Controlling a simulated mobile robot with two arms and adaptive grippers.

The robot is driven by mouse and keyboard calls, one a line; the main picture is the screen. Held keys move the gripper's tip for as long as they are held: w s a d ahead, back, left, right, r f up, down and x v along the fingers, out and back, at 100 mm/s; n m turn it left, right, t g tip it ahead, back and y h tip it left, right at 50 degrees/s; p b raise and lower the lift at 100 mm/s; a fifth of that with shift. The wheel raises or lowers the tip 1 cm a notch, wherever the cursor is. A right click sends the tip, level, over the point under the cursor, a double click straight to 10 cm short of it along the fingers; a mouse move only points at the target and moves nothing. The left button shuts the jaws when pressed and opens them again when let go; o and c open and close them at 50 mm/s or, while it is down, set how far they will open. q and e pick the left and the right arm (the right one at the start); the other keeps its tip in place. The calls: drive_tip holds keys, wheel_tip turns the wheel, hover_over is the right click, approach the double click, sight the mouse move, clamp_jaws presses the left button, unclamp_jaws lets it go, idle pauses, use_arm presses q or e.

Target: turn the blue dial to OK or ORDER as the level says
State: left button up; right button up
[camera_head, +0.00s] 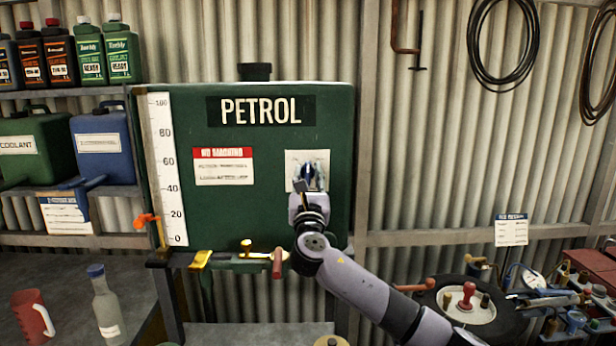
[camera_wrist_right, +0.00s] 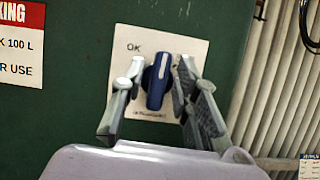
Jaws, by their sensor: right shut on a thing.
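The blue dial (camera_wrist_right: 157,84) sits on a white plate (camera_wrist_right: 180,45) on the green petrol tank (camera_head: 240,150). Its white line points nearly up, leaning slightly right. "OK" is printed at the plate's upper left; the lettering under the dial is too small to read. My right gripper (camera_head: 310,182) is shut on the dial, one finger on each side, and hides part of it in the head view. The white level scale (camera_head: 166,150), marked 0 to 100, runs up the tank's left side. An orange piece (camera_head: 145,220) is beside its low end, between 0 and 20. My left gripper is not in view.
Brass and red-handled taps (camera_head: 278,262) stick out below the tank. A shelf on the left holds bottles and a blue can (camera_head: 103,145). A glass bottle (camera_head: 105,305) and red mug (camera_head: 33,315) stand on the bench. A tyre (camera_head: 500,325) and tools are at lower right.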

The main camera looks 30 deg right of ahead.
clamp_jaws()
drive_tip(key=m+g+h+b, duration=0.1)
drive_tip(key=m, duration=0.1)
drive_tip(key=m+h+b, duration=0.1)
drive_tip(key=m, duration=0.1)
drive_tip(key=shift+f+m+g, duration=0.15)
drive_tip(key=shift+m+g, duration=0.25)
drive_tip(key=m+g+h+b, duration=0.1)
drive_tip(key=m, duration=0.2)
drive_tip(key=shift+m+g+h+b, duration=0.6)
drive_tip(key=shift+m+g, duration=0.4)
drive_tip(key=shift+m, duration=1)
